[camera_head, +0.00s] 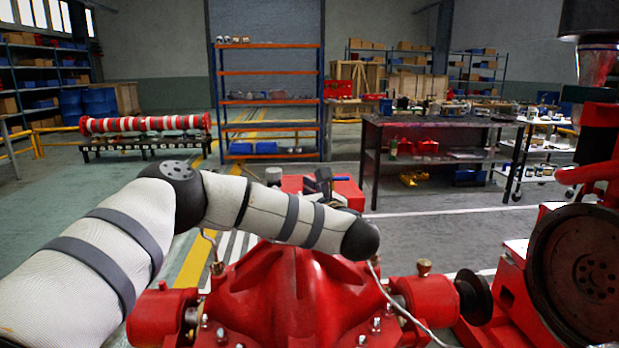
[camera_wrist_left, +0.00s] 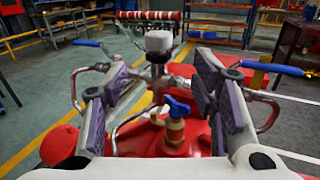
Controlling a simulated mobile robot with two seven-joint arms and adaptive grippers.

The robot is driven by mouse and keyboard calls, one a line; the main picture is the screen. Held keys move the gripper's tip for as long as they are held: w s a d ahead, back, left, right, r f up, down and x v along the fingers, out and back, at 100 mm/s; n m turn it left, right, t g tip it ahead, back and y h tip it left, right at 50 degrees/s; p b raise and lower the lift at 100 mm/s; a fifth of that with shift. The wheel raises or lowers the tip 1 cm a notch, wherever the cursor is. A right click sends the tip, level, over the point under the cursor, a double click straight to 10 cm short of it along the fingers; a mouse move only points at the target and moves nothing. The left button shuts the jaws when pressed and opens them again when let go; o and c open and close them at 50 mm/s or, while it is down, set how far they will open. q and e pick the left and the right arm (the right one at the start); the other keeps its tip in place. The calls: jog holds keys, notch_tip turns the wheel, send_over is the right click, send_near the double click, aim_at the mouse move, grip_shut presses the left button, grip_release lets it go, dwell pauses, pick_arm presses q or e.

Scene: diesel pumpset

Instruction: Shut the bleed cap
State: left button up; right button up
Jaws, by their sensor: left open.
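My left gripper (camera_wrist_left: 161,72) is open in the left wrist view, its two purple-grey finger pads wide apart with nothing held between them. Between and beyond the pads a pale grey cap (camera_wrist_left: 158,42) stands on a metal post. Lower down, a brass fitting with a blue handle (camera_wrist_left: 177,106) stands on red metal. I cannot tell for sure which of these is the bleed cap. In the head view my left arm reaches across the red pump casing (camera_head: 290,290), and its bent links hide much of what lies behind. A small grey cap (camera_head: 273,174) shows beyond the arm.
Blue-handled levers show at the left (camera_wrist_left: 87,43) and right (camera_wrist_left: 280,68) of the wrist view. A dark flywheel (camera_head: 580,272) stands at far right. A workbench (camera_head: 430,122) stands behind.

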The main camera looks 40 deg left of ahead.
aim_at(277, 176)
pick_arm(q)
jog(key=b+x, duration=0.1)
jog(key=x, duration=1)
jog(key=shift+s, duration=0.15)
jog(key=shift+a+r, duration=0.15)
jog(key=shift+a, duration=0.2)
jog(key=c, duration=1.2)
